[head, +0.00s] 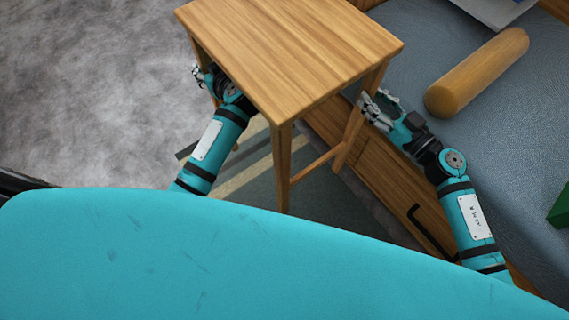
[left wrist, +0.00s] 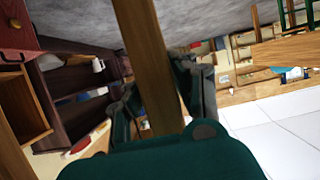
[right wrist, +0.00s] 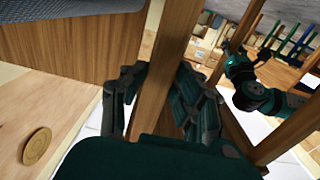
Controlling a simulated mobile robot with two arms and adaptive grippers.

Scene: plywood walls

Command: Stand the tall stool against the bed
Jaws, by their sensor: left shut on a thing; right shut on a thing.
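The tall wooden stool (head: 290,50) stands in front of me in the head view, its square seat uppermost. My left gripper (head: 203,76) is at its left side, and the left wrist view shows the fingers (left wrist: 160,100) closed around a wooden leg (left wrist: 147,60). My right gripper (head: 368,105) is at its right side, and the right wrist view shows the fingers (right wrist: 160,95) around another leg (right wrist: 165,70). The bed (head: 420,50) with a blue-grey cover is right of the stool. The seat hides part of the gap between stool and bed.
A tan cylindrical bolster (head: 478,72) lies on the bed. A green object (head: 560,208) is at the right edge. The bed's wooden side (head: 395,190) has a black handle (head: 430,232). A striped rug (head: 250,175) lies below the stool. Grey floor (head: 90,90) is open at left.

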